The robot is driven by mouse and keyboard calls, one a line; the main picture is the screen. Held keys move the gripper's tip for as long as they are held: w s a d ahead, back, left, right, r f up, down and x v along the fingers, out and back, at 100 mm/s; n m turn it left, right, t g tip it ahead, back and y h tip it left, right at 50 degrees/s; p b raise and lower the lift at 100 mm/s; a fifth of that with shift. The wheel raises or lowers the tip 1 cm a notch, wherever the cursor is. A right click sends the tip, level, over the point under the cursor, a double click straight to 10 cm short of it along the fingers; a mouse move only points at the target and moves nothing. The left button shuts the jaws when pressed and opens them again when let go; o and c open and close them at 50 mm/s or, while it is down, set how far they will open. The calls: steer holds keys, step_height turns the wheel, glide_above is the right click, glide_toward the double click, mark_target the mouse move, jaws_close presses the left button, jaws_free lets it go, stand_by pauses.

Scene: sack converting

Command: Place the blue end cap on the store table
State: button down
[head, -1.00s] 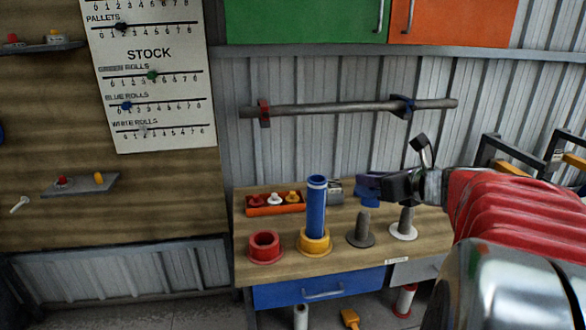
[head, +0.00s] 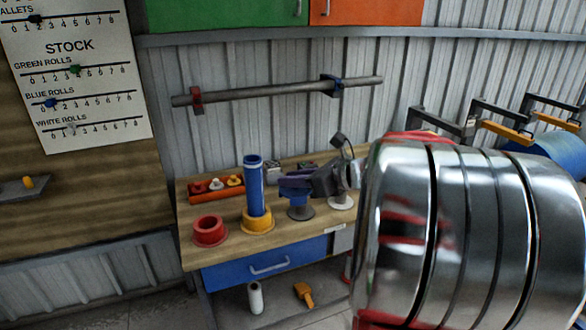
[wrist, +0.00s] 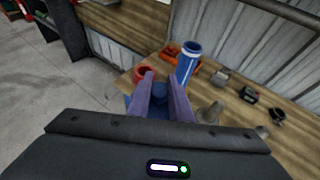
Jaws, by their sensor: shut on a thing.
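The blue end cap (head: 298,199) is held in my gripper (head: 292,184) over the wooden store table (head: 285,235). It covers the upper part of a dark grey peg with a round base (head: 301,213). I cannot tell whether the cap is around the peg or just above it. In the wrist view the cap (wrist: 158,92) shows between the two purple fingers of my gripper (wrist: 160,82), which are shut on it. Its lower part is mostly hidden by the fingers.
A red cap (head: 209,231) and a yellow cap (head: 257,222) with a blue tube (head: 252,185) stand left of the peg. A white-based peg (head: 341,202) is to the right. An orange tray (head: 217,190) lies behind. Bare tabletop lies along the front edge.

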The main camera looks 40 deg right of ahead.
steer(key=w+a+f+n+g+y, duration=0.1)
steer(key=a+f+n+y, duration=0.3)
steer(key=a+f, duration=1)
steer(key=w+a+f+n+g+y, duration=0.2)
steer(key=a+f, duration=1.2)
steer(key=f, duration=0.8)
steer(key=shift+w+n+g+y, duration=0.15)
steer(key=shift+n+g+y, duration=0.75)
steer(key=shift+n+g, duration=0.1)
